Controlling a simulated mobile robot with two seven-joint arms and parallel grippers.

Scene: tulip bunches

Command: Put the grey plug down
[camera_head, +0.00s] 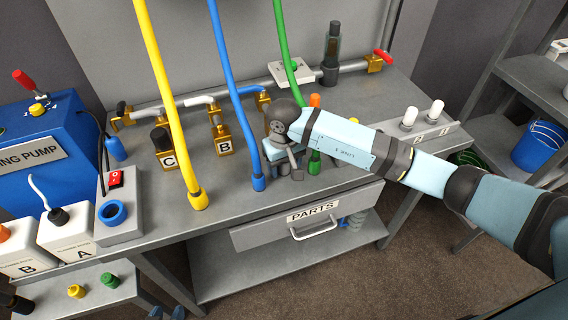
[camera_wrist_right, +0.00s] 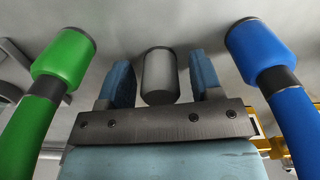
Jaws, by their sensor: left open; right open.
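The grey plug (camera_wrist_right: 160,77) is between the two blue finger pads of my right gripper (camera_wrist_right: 162,82) in the right wrist view. A gap shows on each side of it, and its far end appears to meet the grey bench top. In the head view my right gripper (camera_head: 285,168) is low over the bench front, between the blue and green hose ends, and I cannot clearly pick out the plug there. My left gripper (camera_head: 167,314) shows only as two separated blue fingertips at the bottom edge, open and empty.
The blue hose (camera_head: 258,182) and green hose (camera_wrist_right: 62,60) stand close on either side of the right gripper. The yellow hose (camera_head: 198,200) is further left. Brass valves B (camera_head: 222,140) and C (camera_head: 164,150) stand behind. The PARTS drawer (camera_head: 310,222) is below.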

